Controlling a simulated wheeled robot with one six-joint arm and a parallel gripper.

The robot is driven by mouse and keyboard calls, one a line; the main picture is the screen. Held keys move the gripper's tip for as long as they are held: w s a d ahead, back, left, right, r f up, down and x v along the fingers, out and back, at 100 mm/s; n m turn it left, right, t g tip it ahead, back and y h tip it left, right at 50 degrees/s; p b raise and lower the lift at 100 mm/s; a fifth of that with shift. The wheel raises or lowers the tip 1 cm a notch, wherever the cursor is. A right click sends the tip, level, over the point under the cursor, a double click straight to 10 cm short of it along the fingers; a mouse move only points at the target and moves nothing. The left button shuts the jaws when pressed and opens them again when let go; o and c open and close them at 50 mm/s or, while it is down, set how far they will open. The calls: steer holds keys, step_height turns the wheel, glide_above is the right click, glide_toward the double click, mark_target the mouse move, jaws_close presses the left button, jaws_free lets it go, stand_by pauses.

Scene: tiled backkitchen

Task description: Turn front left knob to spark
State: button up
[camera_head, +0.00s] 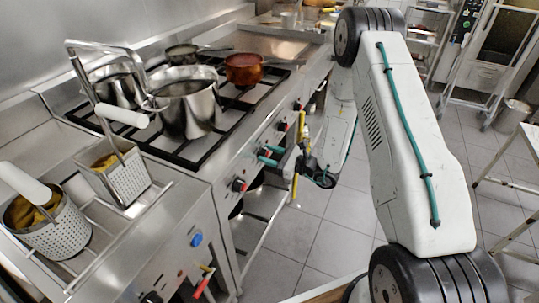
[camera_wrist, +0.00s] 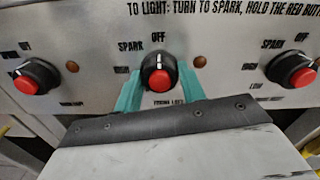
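A black stove knob (camera_wrist: 160,66) with a red centre is in the middle of the wrist view. Its white mark points up at OFF, and SPARK is printed to its upper left. The small label below it is partly covered and too blurred to read surely. My gripper (camera_wrist: 162,88) has its teal fingers on either side of this knob, apparently with small gaps; contact is hard to judge. In the head view my gripper (camera_head: 268,156) reaches the stove's front panel (camera_head: 222,195), and its fingers hide the knob.
Other red-centred knobs flank it in the wrist view, left (camera_wrist: 36,77) and right (camera_wrist: 290,69). In the head view a steel pot (camera_head: 188,108) and copper pot (camera_head: 243,70) stand on the stove. Fryer baskets (camera_head: 122,178) are at left. The tiled floor (camera_head: 310,225) beside the stove is clear.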

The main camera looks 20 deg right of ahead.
steer(key=c, duration=0.4)
steer(key=n, duration=0.4)
steer(key=shift+n, duration=1.8)
steer(key=o, duration=1)
steer(key=shift+c, duration=0.2)
